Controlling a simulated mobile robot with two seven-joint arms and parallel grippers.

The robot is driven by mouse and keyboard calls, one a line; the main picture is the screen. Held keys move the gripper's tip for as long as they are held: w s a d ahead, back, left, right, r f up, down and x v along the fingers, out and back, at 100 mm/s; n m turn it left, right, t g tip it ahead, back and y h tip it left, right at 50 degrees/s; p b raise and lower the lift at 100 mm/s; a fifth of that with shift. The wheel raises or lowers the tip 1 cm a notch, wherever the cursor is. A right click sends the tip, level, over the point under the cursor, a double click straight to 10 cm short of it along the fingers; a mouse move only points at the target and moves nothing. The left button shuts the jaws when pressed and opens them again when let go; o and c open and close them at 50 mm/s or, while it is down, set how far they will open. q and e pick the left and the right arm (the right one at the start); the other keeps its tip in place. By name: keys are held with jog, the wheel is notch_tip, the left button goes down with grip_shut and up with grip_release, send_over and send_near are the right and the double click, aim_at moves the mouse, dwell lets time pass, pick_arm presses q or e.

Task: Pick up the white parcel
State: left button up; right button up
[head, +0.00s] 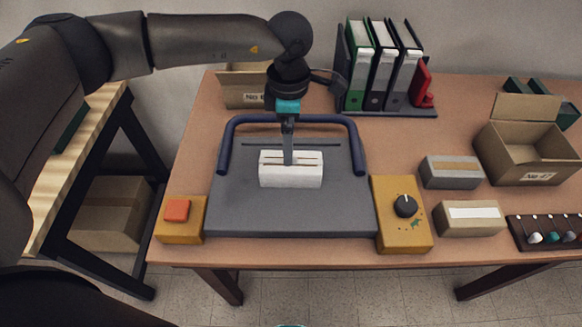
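The white parcel (291,180), a small block with thin brown lines along its top, is at the middle of a grey plate (240,217) framed by a dark blue bar. My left gripper (289,158) points straight down at the parcel, its finger reaching the top. I see it edge-on, so I cannot tell whether its fingers are closed on the parcel or apart. Whether the parcel rests on the plate or is slightly off it is also unclear.
An orange button box (180,219) and a yellow dial box (402,213) flank the plate. Right are grey (451,172) and tan (469,219) packages, an open carton (525,153) and a dark rack (545,232). Binders (383,65) and another carton (243,86) stand behind.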

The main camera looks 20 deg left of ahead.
aim_at(291, 170)
pick_arm(q)
notch_tip(291, 170, down, 10)
jog(key=shift+w+d+r+b, duration=0.1)
jog(key=shift+w+d+b, duration=0.05)
jog(key=shift+b, duration=0.2)
grip_shut()
dwell(0.9)
